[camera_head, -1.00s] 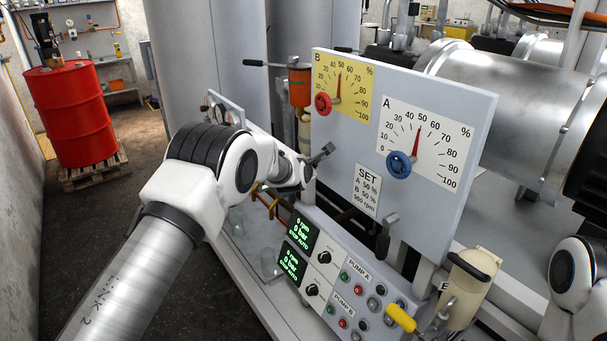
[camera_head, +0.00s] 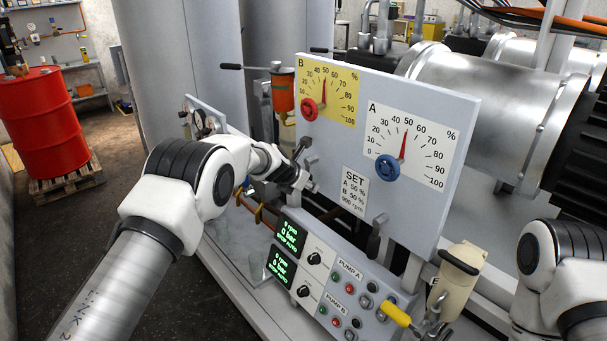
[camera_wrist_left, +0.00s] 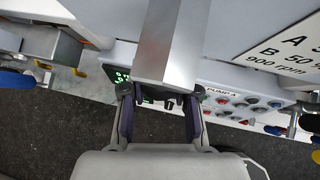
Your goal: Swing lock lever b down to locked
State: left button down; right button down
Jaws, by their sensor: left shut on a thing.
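Lock lever b (camera_head: 304,146) is a grey metal lever on the left part of the upright grey panel (camera_head: 420,220), below the yellow B dial (camera_head: 328,92). My left gripper (camera_head: 308,185) is at the lever, just in front of the panel's left edge, and hides part of it. In the left wrist view, a grey metal bar (camera_wrist_left: 172,45) runs down between the two fingers of my left gripper (camera_wrist_left: 160,103), which is shut on it. The other lock lever (camera_head: 375,240), with a dark grip, hangs down below the A dial (camera_head: 407,140). My right gripper is out of view.
The pump control box (camera_head: 345,285) with green displays lies close below my left gripper. A beige canister (camera_head: 456,275) and a yellow handle (camera_head: 397,313) are at the lower right. A red drum (camera_head: 42,125) stands on a pallet at the left.

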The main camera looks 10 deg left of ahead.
pick_arm(q)
jog(key=shift+s+d+p, duration=0.15)
jog(key=shift+s+p, duration=0.05)
jog(key=shift+p, duration=0.15)
jog(key=shift+d+f+h, duration=0.1)
jog(key=shift+h, duration=0.2)
jog(key=shift+s+f, duration=0.1)
jog(key=c, duration=0.8)
grip_release()
jog(key=shift+c, duration=0.2)
jog(key=shift+r, duration=0.35)
jog(key=v, duration=1.1)
jog(key=shift+r, duration=0.25)
